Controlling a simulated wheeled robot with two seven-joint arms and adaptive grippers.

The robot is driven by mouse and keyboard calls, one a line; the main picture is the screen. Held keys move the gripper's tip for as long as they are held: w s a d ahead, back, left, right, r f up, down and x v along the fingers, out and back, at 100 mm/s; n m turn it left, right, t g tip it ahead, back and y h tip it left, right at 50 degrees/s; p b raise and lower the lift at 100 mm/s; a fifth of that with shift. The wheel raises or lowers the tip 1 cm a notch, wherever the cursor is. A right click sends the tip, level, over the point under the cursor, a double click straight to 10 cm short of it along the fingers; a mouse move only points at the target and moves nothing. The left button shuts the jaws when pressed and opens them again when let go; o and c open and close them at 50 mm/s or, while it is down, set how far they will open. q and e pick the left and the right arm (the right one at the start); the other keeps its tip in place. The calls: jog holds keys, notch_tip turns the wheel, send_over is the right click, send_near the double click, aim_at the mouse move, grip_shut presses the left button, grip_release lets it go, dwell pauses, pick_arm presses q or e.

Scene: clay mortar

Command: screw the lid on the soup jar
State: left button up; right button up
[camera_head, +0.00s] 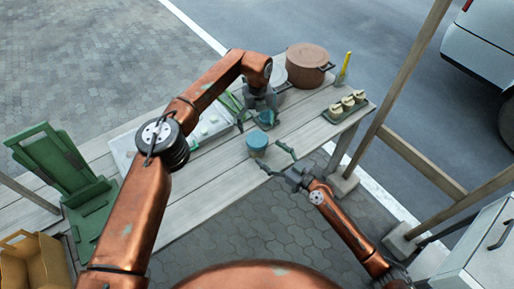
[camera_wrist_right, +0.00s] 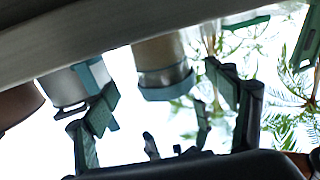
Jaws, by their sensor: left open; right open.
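The soup jar (camera_head: 257,145), a small round container with a blue-teal top, stands upright near the table's front edge. In the right wrist view, which is upside down, the jar (camera_wrist_right: 163,62) shows a pale body and a teal band at its mouth end. My left gripper (camera_head: 256,116) is open, pointing down behind the jar. A small teal piece (camera_head: 266,118) shows at its fingers; I cannot tell if this is the lid. My right gripper (camera_head: 279,160) is open in front of the jar, its fingers spread and apart from it.
A brown lidded pot (camera_head: 307,65) stands at the back right. A green tray (camera_head: 345,107) with several pale cups is at the right end. A pale board (camera_head: 203,131) lies left of the jar. A green chair-like stand (camera_head: 62,165) is far left. Wooden posts rise at right.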

pick_arm(q)
jog(key=shift+a, duration=0.1)
pick_arm(e)
jog(key=x, duration=0.6)
jog(key=shift+w+a, duration=0.2)
jog(key=shift+a, duration=0.15)
jog(key=shift+c, duration=0.6)
jog(key=c, duration=1.6)
pick_arm(q)
jog(key=shift+o, duration=0.9)
pick_arm(e)
jog(key=c, duration=0.3)
pick_arm(q)
jog(key=o, duration=0.4)
jog(key=shift+c, duration=0.2)
pick_arm(e)
grip_shut()
pick_arm(q)
jog(key=shift+r, duration=0.1)
notch_tip(320, 180, up, 12)
